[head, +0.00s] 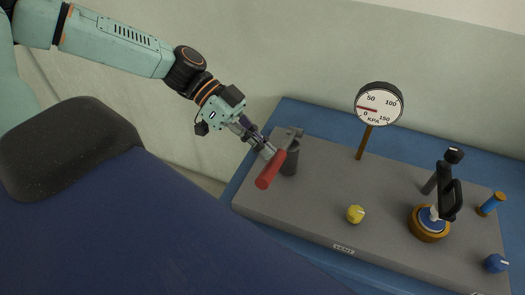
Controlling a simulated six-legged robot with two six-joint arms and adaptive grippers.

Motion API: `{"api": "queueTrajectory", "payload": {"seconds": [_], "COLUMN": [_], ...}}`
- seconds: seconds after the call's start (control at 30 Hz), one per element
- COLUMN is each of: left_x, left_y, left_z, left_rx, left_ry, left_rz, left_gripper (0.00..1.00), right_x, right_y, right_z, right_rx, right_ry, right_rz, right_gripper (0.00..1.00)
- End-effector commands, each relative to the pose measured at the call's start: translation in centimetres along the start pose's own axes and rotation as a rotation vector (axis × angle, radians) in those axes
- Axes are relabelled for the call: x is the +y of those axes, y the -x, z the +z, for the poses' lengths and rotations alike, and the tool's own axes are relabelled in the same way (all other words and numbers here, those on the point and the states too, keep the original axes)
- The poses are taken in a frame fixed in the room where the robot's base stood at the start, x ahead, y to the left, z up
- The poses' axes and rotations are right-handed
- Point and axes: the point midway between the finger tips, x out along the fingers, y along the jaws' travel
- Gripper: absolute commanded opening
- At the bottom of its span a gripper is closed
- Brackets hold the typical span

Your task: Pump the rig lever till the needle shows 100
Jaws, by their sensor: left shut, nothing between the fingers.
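The rig lever has a red handle (270,171), tilted with its lower end toward the front left of the grey rig plate (320,205). A dark pump cylinder (290,160) stands just behind it. My left gripper (265,150) is shut and empty, its fingertips close to the handle's upper end; I cannot tell whether they touch it. The round white gauge (379,104) stands on a brown post, marked 0, 50, 100, 150 and KPA. Its red needle points left, slightly above the 0 mark. My right gripper is not in view.
A yellow knob (355,214) sits on the plate near a VENT label. To the right are a black-handled fitting on a brass base (430,225), a blue and brass cylinder (491,204) and a blue knob (496,263). A pale wall rises behind the blue table (300,112).

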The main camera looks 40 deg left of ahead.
Motion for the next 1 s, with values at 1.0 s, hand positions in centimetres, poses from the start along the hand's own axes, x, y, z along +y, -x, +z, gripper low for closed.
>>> {"api": "queueTrajectory", "payload": {"seconds": [1.0], "left_x": [0.6], "left_y": [-2.9], "left_z": [4.1], "left_rx": [0.005], "left_ry": [-0.215], "left_rz": [-0.145], "left_gripper": [0.00], "right_x": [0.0], "right_y": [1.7], "right_z": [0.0], "right_rx": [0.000], "right_ry": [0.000], "right_rz": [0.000], "right_gripper": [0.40]}}
